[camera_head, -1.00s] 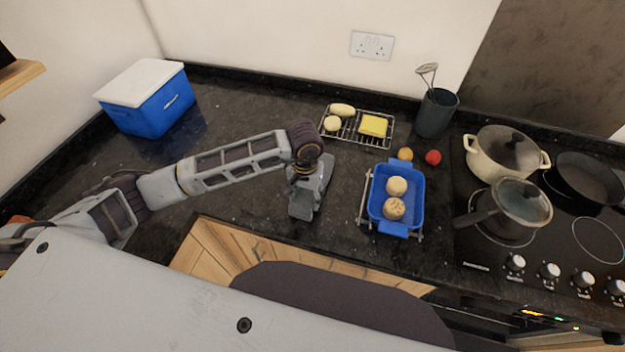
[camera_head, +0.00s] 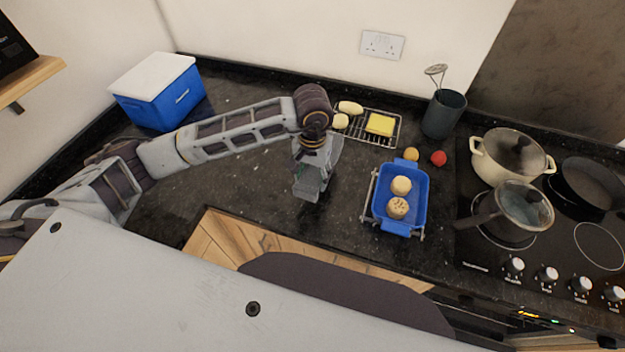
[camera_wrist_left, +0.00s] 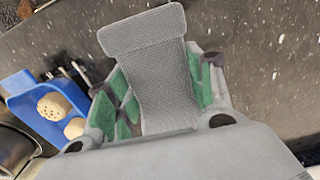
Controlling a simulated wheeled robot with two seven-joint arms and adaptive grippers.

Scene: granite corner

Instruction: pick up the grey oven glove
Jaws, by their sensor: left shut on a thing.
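The grey oven glove (camera_wrist_left: 150,75) shows in the left wrist view as a ribbed light-grey piece between the green-padded fingers of my left gripper (camera_wrist_left: 160,92). The gripper is shut on it, and the glove's wide end sticks out past the fingers. In the head view my left gripper (camera_head: 318,172) points down over the dark counter left of the blue dish, with the glove (camera_head: 305,189) at its fingers, partly hidden by the gripper. How far the glove is above the counter is hard to tell. My right gripper is not in view.
The blue dish (camera_head: 379,202) holds two round buns on a rack to the right. Behind are a wire rack (camera_head: 356,132) with food, a utensil pot (camera_head: 444,115) and two small balls. The hob with pans is far right. The counter left of the gripper is clear.

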